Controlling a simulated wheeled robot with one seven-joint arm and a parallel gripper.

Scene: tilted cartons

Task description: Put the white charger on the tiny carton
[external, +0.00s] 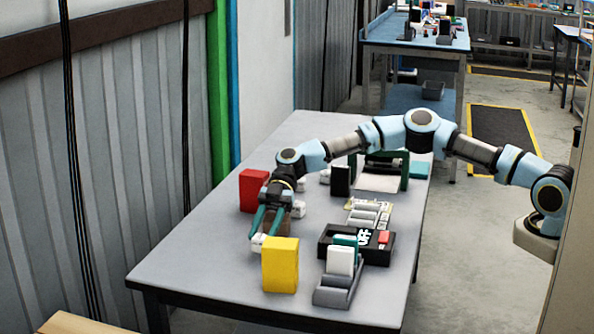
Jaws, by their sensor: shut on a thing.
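My gripper (260,235) reaches down over the left part of the table, its teal fingers pointing toward the tabletop. It is shut on a small white block, which looks like the white charger (258,242), at the fingertips. I cannot tell whether the block touches the table. A yellow carton (280,266) stands upright just in front and to the right of the fingertips. A red carton (253,190) stands behind the gripper, partly hidden by it. I cannot tell which carton is the tiny one. Another small white block (298,209) lies right of the gripper.
A black tray (378,255) with a red item lies right of the yellow carton. A grey holder (340,292) with a white upright piece stands before it. A black carton (340,181) and a green frame (404,170) stand farther back. The table's (200,265) front left is clear.

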